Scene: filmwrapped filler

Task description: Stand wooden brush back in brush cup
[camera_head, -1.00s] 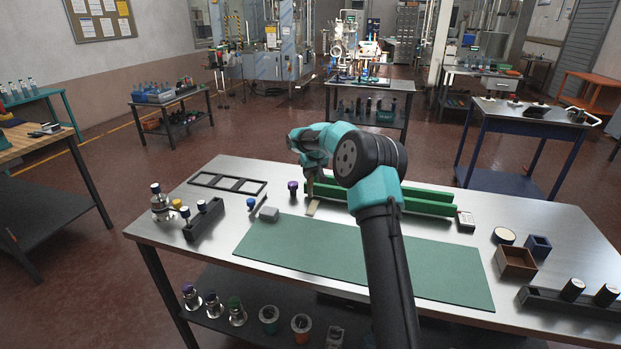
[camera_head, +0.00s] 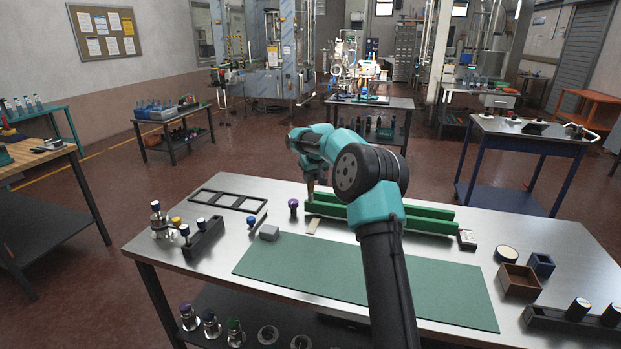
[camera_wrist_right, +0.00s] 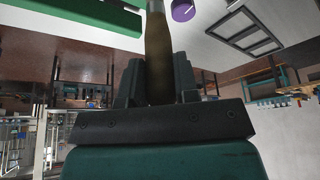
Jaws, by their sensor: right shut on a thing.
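My right gripper (camera_head: 311,186) is shut on the wooden brush and holds it at the back of the steel table, by the left end of a green channel. In the right wrist view the brush (camera_wrist_right: 157,55) is a brown wooden handle between the two fingers, with a pale metallic end at the top edge of the picture. In the head view the brush is small and mostly merges with the fingers. I cannot make out the brush cup with certainty. My left gripper is not in view.
A purple-topped piece (camera_head: 293,204) stands just left of the gripper. A flat tan piece (camera_head: 313,226) and a grey block (camera_head: 269,232) lie in front. The green channel (camera_head: 430,219) runs right. A dark rack (camera_head: 205,239) stands left; the green mat (camera_head: 350,275) is clear.

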